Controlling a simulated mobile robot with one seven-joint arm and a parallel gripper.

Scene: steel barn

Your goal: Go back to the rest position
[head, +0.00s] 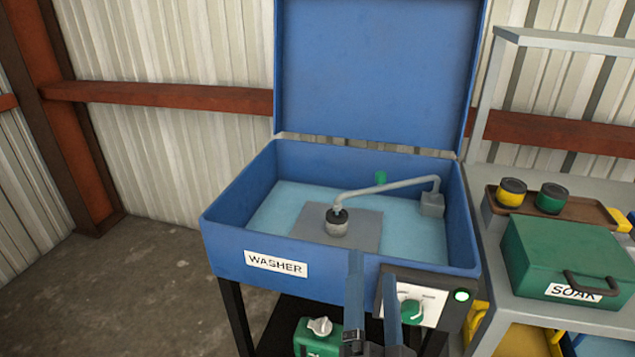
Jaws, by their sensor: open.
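My gripper (374,278) shows at the bottom of the head view, its two blue-grey fingers pointing up and standing apart. It is open, with nothing between the fingers. It is in front of the blue washer (228,245), overlapping its front wall and the left side of the control panel (431,300) in the picture. The panel's green knob (411,311) is just right of the right finger. I cannot tell whether the gripper touches it. The green lamp (461,295) is lit.
The washer's lid (375,70) stands open. Inside, a dark-topped grey part (337,224) sits under the spout (385,187). Floor at left is clear.

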